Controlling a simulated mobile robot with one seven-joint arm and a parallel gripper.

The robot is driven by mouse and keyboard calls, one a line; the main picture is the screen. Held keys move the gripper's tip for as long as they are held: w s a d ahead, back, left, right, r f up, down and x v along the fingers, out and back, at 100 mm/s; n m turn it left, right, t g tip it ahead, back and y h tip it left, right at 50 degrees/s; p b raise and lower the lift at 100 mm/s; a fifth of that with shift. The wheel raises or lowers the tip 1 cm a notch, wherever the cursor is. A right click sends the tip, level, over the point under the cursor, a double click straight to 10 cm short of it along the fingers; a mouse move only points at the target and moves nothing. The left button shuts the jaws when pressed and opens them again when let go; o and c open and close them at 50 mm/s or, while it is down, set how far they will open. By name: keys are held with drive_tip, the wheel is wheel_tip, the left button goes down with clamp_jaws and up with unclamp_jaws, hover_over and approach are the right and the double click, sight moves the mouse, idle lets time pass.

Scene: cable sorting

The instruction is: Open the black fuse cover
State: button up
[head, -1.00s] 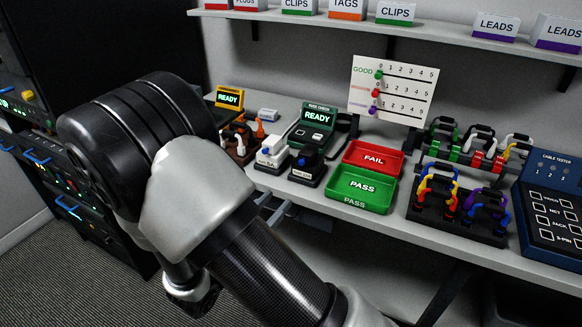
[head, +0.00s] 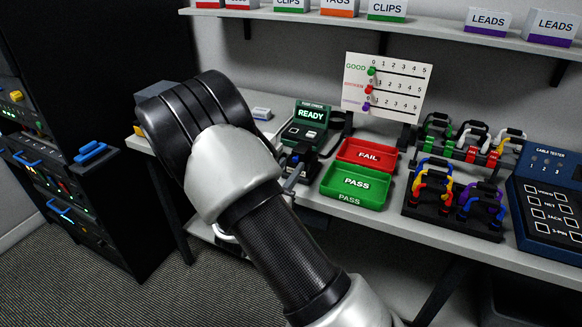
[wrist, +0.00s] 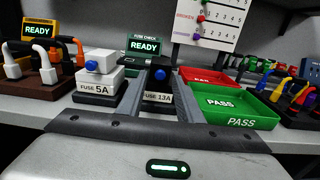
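The black fuse cover (wrist: 160,82) sits on the holder labelled FUSE 13A (wrist: 158,98) and looks closed. A blue knob (wrist: 160,74) is on it. In the head view the black fuse cover (head: 303,160) shows just right of my arm. My gripper (wrist: 157,104) is open, its grey fingers reaching forward on either side of the 13A holder. Whether they touch it I cannot tell. In the head view my gripper (head: 291,181) is mostly hidden behind my arm, with a fingertip showing near the holder.
The white FUSE 5A holder (wrist: 97,75) stands close on the left. The fuse check unit (wrist: 145,47) is behind. The red FAIL tray (wrist: 205,76) and green PASS tray (wrist: 232,106) are close on the right. The table's front edge (wrist: 40,108) is beneath.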

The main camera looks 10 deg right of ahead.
drive_tip(key=shift+x, duration=0.8)
clamp_jaws()
drive_tip(key=shift+r, duration=0.15)
